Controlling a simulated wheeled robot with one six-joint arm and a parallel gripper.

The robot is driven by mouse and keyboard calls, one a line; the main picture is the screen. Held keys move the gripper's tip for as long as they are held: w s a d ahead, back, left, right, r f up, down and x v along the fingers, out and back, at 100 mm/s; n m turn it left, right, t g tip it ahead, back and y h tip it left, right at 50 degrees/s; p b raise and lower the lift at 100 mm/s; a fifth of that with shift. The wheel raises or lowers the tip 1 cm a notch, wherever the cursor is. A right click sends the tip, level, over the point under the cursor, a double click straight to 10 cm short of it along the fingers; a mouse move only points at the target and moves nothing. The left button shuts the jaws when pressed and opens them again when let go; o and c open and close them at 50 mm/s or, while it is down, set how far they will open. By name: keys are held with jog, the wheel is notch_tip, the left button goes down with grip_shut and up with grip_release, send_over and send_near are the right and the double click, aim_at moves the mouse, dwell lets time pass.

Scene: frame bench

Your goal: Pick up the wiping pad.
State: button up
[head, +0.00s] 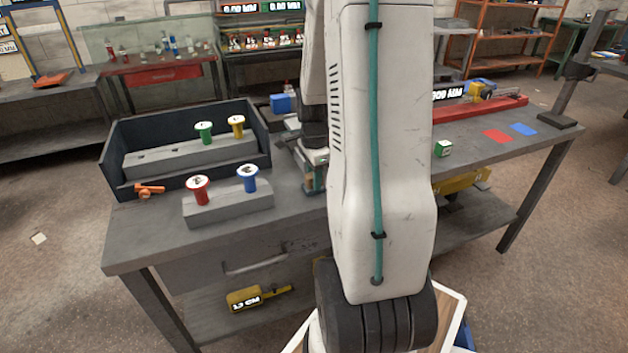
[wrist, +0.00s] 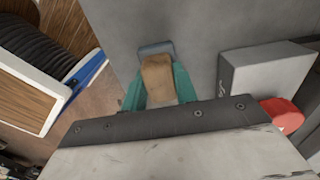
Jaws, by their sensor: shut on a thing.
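The wiping pad (wrist: 157,78) looks like a tan block with a grey-blue piece at its far end in the wrist view. My gripper (wrist: 160,88) has its teal fingers closed on the pad's two sides. In the head view my gripper (head: 314,182) is over the bench near its front edge, partly behind my arm. I cannot make out the pad clearly there. Whether the pad touches the grey bench (head: 290,222) or hangs just above it, I cannot tell.
Left of my gripper, a grey block (head: 230,207) holds a red spool (head: 198,190) and a blue spool (head: 248,178). Behind is a dark open bin (head: 118,165) with green and yellow spools. A green cube (head: 443,148) sits right of my arm.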

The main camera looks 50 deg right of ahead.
jog(key=shift+r, duration=0.55)
notch_tip(320, 180, up, 2)
jog(key=shift+r, duration=0.15)
jog(key=s+a+r, duration=0.1)
jog(key=s+a, duration=0.1)
jog(key=s, duration=1.4)
jog(key=shift+r, duration=0.25)
jog(key=shift+a, duration=0.1)
jog(key=o, duration=0.3)
jog(key=shift+c, duration=0.9)
